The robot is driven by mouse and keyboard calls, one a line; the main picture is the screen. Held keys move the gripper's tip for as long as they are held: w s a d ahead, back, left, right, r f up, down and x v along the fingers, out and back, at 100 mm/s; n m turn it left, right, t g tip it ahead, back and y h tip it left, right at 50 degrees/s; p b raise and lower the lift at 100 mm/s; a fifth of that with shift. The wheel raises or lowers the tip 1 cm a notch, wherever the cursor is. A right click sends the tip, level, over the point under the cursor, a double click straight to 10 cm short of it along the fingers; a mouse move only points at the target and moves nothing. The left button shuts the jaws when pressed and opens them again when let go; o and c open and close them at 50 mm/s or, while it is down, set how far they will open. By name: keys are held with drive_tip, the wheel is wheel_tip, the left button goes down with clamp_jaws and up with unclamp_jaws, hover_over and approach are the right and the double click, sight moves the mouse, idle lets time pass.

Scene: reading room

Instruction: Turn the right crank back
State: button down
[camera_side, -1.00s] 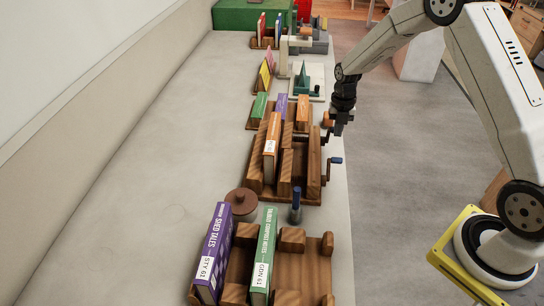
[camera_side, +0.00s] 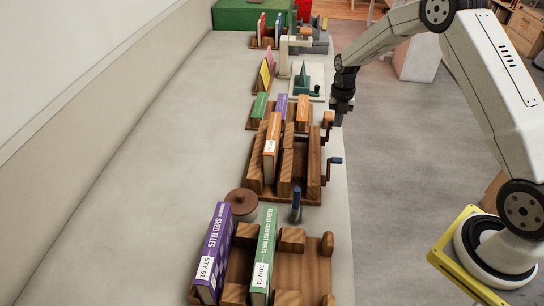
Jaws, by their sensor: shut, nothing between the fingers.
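Two cranks stick out from the right side of a wooden book press (camera_side: 313,168). The nearer crank has a blue handle (camera_side: 335,161). The farther one has an orange handle (camera_side: 328,117), seen just left of my gripper. Which one the task calls right is not marked. My gripper (camera_side: 337,121) is black, points down and is shut and empty beside the orange handle. I cannot tell whether it touches that handle. An orange book (camera_side: 272,135) stands upright in the press.
In front, a wooden rack (camera_side: 317,265) holds a purple book (camera_side: 212,255) and a green book (camera_side: 263,255). A round brown lid (camera_side: 241,195) and a blue-topped post (camera_side: 296,205) stand behind it. The table (camera_side: 150,180) is bare on the left.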

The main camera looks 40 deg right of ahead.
drive_tip(key=shift+w+d+f, duration=0.15)
drive_tip(key=shift+w+d, duration=0.65)
drive_tip(key=shift+w, duration=0.05)
drive_tip(key=shift+g+y, duration=0.4)
drive_tip(key=shift+y, duration=0.1)
drive_tip(key=shift+w+d+f, duration=1.2)
drive_tip(key=shift+d+f, duration=0.2)
drive_tip(key=shift+f, duration=0.2)
wheel_tip(320, 180, up, 9)
drive_tip(key=w+d, duration=0.1)
drive_tip(key=shift+w, duration=0.3)
